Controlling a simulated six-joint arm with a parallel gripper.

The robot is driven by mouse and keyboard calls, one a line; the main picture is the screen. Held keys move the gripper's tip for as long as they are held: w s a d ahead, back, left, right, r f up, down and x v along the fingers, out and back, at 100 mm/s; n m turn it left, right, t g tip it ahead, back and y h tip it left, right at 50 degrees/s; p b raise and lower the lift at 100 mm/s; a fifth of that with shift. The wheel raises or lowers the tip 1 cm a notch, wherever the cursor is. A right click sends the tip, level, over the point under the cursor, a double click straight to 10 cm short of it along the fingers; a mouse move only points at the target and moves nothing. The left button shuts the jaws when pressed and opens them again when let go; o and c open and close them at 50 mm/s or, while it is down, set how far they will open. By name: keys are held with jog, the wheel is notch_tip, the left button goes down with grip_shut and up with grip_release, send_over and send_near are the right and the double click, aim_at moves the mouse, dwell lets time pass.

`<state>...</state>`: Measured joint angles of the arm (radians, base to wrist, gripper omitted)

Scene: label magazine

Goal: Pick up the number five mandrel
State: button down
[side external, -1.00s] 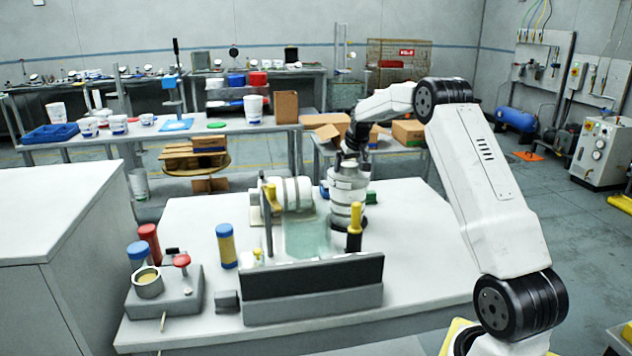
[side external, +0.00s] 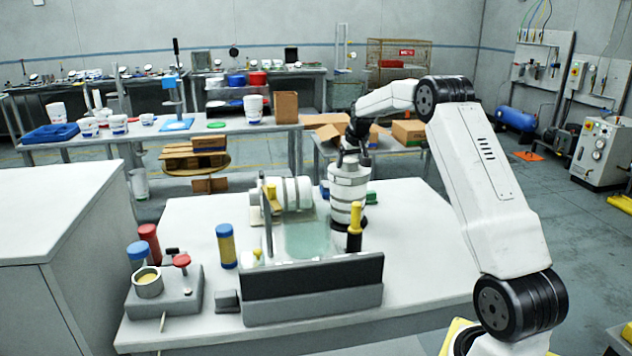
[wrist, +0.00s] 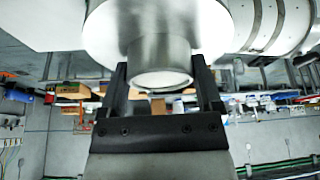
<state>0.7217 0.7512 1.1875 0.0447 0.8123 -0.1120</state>
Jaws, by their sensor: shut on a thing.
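A white and grey banded cylinder (side external: 347,196), which I take for the mandrel, stands upright behind the dark-faced block at the work table's middle. No number is readable on it. My gripper (side external: 350,156) is above its top, pointing down. In the wrist view, my gripper (wrist: 162,88) has one black finger on each side of the mandrel's narrow metal neck (wrist: 160,58) and is shut on it. The mandrel's wide pale disc (wrist: 105,30) is beyond the neck. Whether its base touches the table cannot be told.
A second banded cylinder (side external: 294,193) lies on its side just left of the mandrel. A yellow-topped post (side external: 354,232) and the dark-faced block (side external: 313,280) stand in front. A blue-capped tube (side external: 227,246) is further left. The table's right part is clear.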

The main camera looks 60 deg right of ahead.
notch_tip(320, 180, up, 9)
jog(key=shift+r, duration=0.1)
dwell(0.4)
dwell(0.5)
